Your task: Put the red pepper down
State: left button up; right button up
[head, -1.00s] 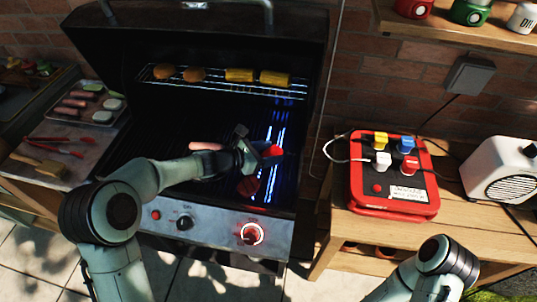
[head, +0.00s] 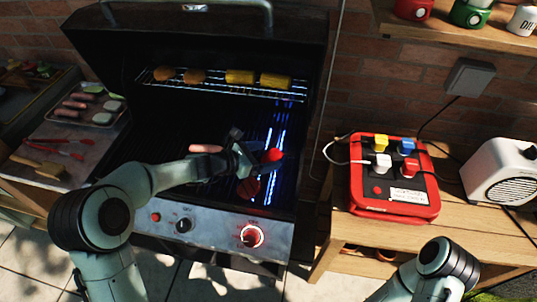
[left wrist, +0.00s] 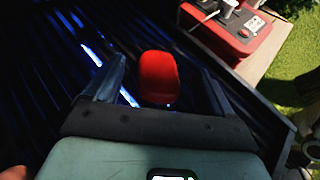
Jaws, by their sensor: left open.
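The red pepper (head: 273,155) is at the right part of the grill, over the dark grate near the blue glowing burner lines. My left gripper (head: 264,158) reaches it from the left, with its fingers partly dark against the grate. In the left wrist view the red pepper (left wrist: 158,77) sits between the two spread fingers of my left gripper (left wrist: 165,85), with a gap showing on each side. Whether the pepper's underside touches the grate is hidden. My right gripper is out of view; only part of my right arm shows.
A sausage (head: 206,149) and a dark red patty (head: 248,187) lie on the grate (head: 180,135). The upper rack (head: 215,85) holds corn and other food. The open lid stands behind. A red box with plugs (head: 393,180) is on the wooden table at right.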

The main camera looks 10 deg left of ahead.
pick_arm(q)
jog(key=v, duration=1)
jog(key=shift+s+a, duration=0.15)
